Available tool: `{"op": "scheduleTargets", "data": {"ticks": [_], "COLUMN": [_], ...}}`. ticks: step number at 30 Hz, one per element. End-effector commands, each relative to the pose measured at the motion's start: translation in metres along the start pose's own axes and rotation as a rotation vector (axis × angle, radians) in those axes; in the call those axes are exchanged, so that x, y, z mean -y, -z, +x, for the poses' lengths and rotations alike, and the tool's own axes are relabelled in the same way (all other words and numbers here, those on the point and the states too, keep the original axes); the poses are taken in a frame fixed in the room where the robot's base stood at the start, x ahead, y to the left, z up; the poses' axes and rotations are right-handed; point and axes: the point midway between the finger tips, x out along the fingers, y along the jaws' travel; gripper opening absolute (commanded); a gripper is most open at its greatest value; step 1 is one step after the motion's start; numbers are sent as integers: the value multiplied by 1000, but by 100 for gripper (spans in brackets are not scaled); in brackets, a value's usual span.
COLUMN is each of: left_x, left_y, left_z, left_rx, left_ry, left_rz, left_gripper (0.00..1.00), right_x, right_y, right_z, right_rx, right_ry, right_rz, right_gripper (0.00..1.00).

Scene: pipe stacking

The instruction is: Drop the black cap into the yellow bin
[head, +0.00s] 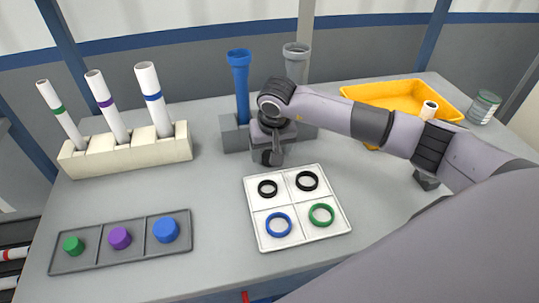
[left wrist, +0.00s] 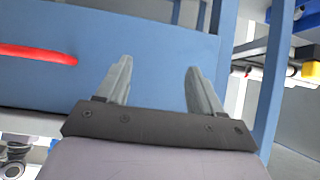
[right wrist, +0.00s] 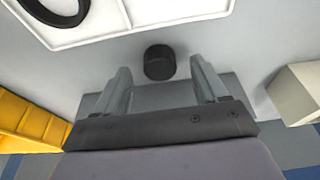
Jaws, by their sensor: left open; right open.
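The black cap (right wrist: 160,62) sits on the grey table beyond and between the fingertips of my right gripper (right wrist: 160,78), which is open. In the head view the right gripper (head: 273,143) points down in front of the grey pipe holder, and the cap (head: 267,158) is partly hidden at its fingers. I cannot tell whether the fingers touch the cap. The yellow bin (head: 380,92) stands at the back right, and its edge shows in the right wrist view (right wrist: 28,122). My left gripper (left wrist: 158,85) is open and empty, facing a blue panel.
A white tray (head: 297,208) with black, blue and green rings lies in front of the right gripper. Blue (head: 239,85) and grey (head: 295,62) pipes stand behind it. A cream rack (head: 125,157) with white pipes and a grey cap tray (head: 90,262) are at left.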

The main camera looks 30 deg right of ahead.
Motion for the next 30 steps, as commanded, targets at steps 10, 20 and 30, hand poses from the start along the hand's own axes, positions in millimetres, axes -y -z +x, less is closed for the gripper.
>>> {"op": "scheduleTargets", "data": {"ticks": [10,20,30], "left_x": [0,0,0], "left_y": [1,0,0], "left_z": [-1,-1,0], "left_rx": [1,1,0], "left_ry": [1,1,1], "left_rz": [0,1,1], "left_gripper": [67,67,67], "right_x": [0,0,0], "right_y": [1,1,3], "right_z": [18,17,13], "right_rx": [-3,-3,-4], "right_ry": [1,1,1], "right_rz": [0,1,1], "right_gripper": [72,13,13]}}
